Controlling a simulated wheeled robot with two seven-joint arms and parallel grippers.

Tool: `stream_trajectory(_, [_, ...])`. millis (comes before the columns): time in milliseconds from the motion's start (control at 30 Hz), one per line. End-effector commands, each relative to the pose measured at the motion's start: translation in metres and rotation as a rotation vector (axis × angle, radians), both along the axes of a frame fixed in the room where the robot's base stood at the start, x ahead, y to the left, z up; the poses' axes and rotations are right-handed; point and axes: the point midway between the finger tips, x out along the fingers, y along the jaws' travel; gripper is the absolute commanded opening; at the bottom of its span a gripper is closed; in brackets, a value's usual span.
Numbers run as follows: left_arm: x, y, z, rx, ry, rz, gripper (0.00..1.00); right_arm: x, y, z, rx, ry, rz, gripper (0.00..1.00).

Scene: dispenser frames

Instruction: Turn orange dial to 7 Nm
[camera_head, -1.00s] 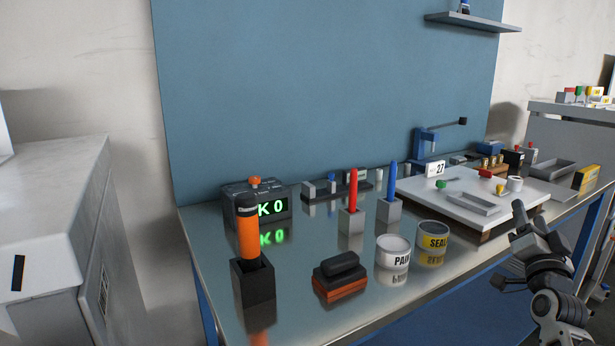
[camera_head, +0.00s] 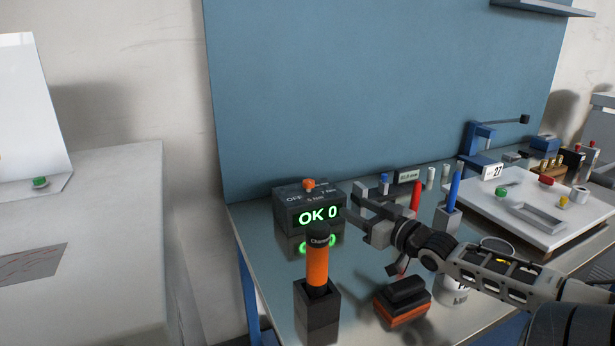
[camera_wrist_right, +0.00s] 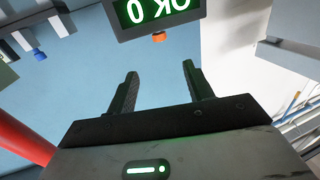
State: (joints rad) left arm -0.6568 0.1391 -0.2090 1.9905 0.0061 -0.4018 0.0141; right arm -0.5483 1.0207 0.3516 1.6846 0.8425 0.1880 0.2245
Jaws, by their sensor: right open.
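The orange dial (camera_head: 309,184) sits on top of a dark box (camera_head: 285,209) at the back left of the bench. The box front shows green "OK 0", and small marks around the dial include "OFF" and "7 Nm". In the right wrist view the orange dial (camera_wrist_right: 159,37) shows beyond the fingertips, at the edge of the box. My right gripper (camera_head: 352,209) is open and empty, just right of the box and apart from the dial. Its two fingers also show in the right wrist view (camera_wrist_right: 160,82). My left gripper is not in view.
An orange-handled tool (camera_head: 317,265) stands in a black holder in front of the box. A black and orange block (camera_head: 403,299) lies below my right arm. Red (camera_head: 416,195) and blue (camera_head: 454,190) markers stand to the right. A blue panel (camera_head: 370,90) rises behind.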

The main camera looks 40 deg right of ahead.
Motion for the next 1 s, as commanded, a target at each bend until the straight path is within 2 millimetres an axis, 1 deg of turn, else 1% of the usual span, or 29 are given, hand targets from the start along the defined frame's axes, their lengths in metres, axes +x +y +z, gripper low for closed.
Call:
stream_trajectory(133, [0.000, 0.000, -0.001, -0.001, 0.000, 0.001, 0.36, 0.001, 0.000, -0.001, 0.000, -0.001, -0.001, 0.52])
stream_trajectory(267, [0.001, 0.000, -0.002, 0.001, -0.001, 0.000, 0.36, 0.009, -0.001, 0.000, 0.000, -0.005, -0.001, 0.52])
stream_trajectory(600, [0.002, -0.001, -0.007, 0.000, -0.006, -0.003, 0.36, 0.053, -0.003, 0.002, -0.002, -0.009, -0.001, 0.52])
stream_trajectory(1000, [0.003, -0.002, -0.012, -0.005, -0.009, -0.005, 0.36, 0.100, -0.005, 0.001, 0.000, -0.008, -0.002, 0.52])
